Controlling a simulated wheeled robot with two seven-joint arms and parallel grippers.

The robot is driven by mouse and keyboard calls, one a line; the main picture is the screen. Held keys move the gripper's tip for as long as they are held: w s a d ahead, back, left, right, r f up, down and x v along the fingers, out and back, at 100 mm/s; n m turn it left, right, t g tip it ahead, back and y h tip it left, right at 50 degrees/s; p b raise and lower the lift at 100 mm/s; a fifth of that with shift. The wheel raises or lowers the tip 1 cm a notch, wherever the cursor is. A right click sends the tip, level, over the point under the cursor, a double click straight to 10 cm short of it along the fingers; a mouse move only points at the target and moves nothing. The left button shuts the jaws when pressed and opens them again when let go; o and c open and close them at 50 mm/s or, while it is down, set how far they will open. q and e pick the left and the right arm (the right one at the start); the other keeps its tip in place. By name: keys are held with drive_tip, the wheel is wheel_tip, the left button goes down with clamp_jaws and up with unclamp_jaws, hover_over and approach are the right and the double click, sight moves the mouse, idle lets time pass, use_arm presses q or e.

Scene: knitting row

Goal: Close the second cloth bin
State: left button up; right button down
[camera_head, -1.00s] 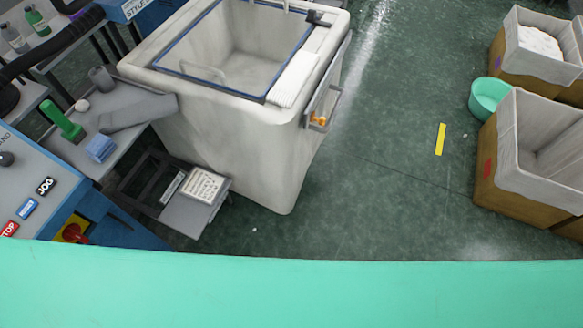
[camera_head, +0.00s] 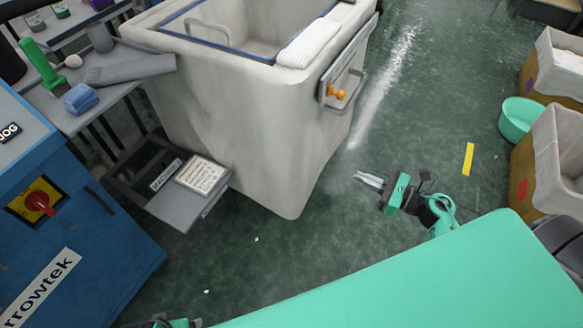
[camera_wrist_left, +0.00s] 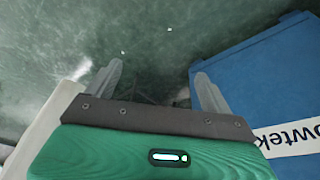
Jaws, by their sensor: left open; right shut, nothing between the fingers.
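A large off-white bin (camera_head: 240,130) with a blue-edged rim stands open at the top centre of the head view. A folded white cloth lies on its rim, and a grey handle frame with an orange knob (camera_head: 337,93) is on its right side. Two brown boxes with pale cloth linings, one farther (camera_head: 553,60) and one nearer (camera_head: 535,165), stand open at the right edge. I cannot tell which is the second cloth bin. My right gripper (camera_head: 366,181) is shut and empty, right of the large bin, apart from it. My left gripper (camera_wrist_left: 158,76) is open and empty over the floor in the left wrist view.
A blue machine (camera_head: 100,235) with a red knob stands at the left. A small grey step (camera_head: 185,208) sits between it and the large bin. A teal bucket (camera_head: 517,120) is beside the brown boxes. Green floor with a yellow strip (camera_head: 468,158) is clear between.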

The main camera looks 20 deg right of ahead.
drive_tip(key=p, duration=0.2)
approach(303, 154)
drive_tip(key=shift+n, duration=0.4)
drive_tip(key=x, duration=0.6)
drive_tip(key=shift+w+f, duration=0.25)
drive_tip(key=shift+w, duration=0.05)
drive_tip(key=shift+w+a, duration=0.1)
drive_tip(key=shift+a, duration=0.05)
use_arm(q)
drive_tip(key=shift+g, duration=0.3)
drive_tip(key=f, duration=0.4)
drive_tip(key=shift+s+a, duration=0.1)
drive_tip(key=shift+s, duration=0.15)
use_arm(e)
drive_tip(key=shift+w, duration=0.1)
